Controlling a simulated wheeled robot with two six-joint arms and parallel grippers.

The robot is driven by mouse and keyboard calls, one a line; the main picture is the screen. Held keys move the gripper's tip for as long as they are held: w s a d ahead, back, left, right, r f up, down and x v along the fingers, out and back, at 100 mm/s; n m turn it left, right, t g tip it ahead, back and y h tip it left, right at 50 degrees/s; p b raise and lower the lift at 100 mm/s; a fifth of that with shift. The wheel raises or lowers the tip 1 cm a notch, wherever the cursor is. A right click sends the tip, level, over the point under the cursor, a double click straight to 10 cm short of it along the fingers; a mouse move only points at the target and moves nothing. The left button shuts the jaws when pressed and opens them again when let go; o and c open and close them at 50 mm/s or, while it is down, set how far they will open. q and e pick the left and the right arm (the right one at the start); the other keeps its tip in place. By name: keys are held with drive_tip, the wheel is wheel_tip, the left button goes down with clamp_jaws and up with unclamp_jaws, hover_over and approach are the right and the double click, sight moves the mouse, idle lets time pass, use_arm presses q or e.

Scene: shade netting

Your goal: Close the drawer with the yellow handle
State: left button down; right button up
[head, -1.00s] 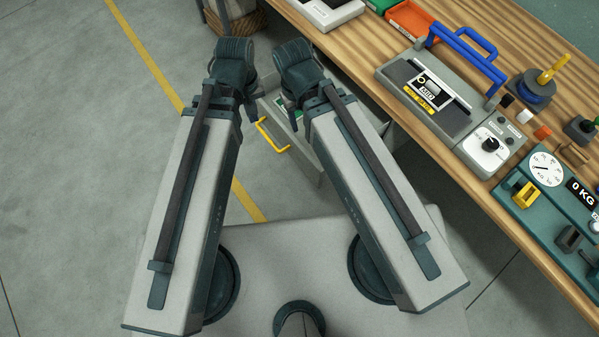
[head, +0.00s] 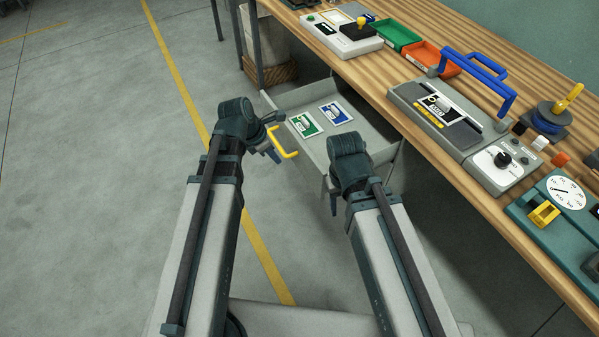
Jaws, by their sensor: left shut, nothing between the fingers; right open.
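The drawer (head: 372,108) under the workbench stands pulled out, with a green-and-white packet (head: 305,124) and a blue-and-white packet (head: 335,113) lying inside. Its yellow handle (head: 285,147) is on the front panel, facing left. My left gripper (head: 271,150) is shut and empty, just left of the handle. I cannot tell whether it touches the handle. My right gripper (head: 333,203) points down near the drawer's front corner, partly hidden by its own wrist. It is open and holds nothing visible.
The wooden workbench (head: 405,60) runs along the right, carrying a grey device with a blue handle (head: 478,78), a dial box (head: 500,165), a teal scale (head: 560,215), and green (head: 397,36) and orange (head: 428,60) trays. The floor at left is clear.

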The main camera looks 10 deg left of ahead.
use_arm(q)
drive_tip(key=shift+w+d+f+b, duration=0.75)
drive_tip(key=shift+d+f+b, duration=0.3)
drive_tip(key=shift+f+b, duration=0.5)
drive_tip(key=shift+w+d+f+b, duration=0.8)
drive_tip(key=shift+d+f+b, duration=0.25)
drive_tip(key=shift+f+b, duration=0.45)
drive_tip(key=shift+w+d+f+b, duration=0.75)
drive_tip(key=shift+d+f+b, duration=0.3)
drive_tip(key=shift+f+b, duration=0.5)
use_arm(e)
wheel_tip(320, 180, down, 9)
drive_tip(key=shift+f, duration=0.1)
